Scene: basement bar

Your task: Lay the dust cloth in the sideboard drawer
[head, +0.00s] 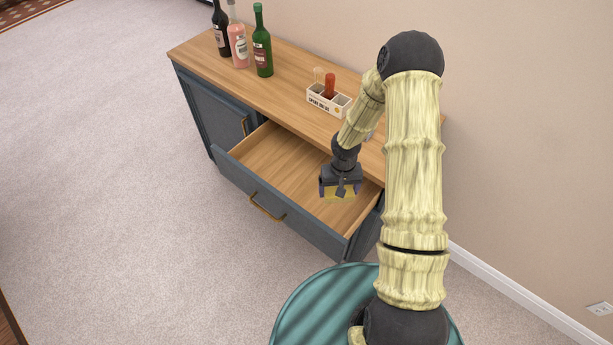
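The sideboard (285,78) has a wooden top and blue-grey fronts. Its drawer (268,165) is pulled out and its wooden floor is bare where I see it. My gripper (340,191) points down over the right part of the drawer. A small yellow piece, which looks like the dust cloth (330,194), shows at the fingertips, held between them. Most of it is hidden by the gripper. I cannot tell whether it touches the drawer floor.
A dark bottle (221,32), a pink bottle (238,46) and a green bottle (262,46) stand on the sideboard's left end. A white caddy (328,101) with a red bottle (329,86) stands near my forearm. The drawer's left side is free.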

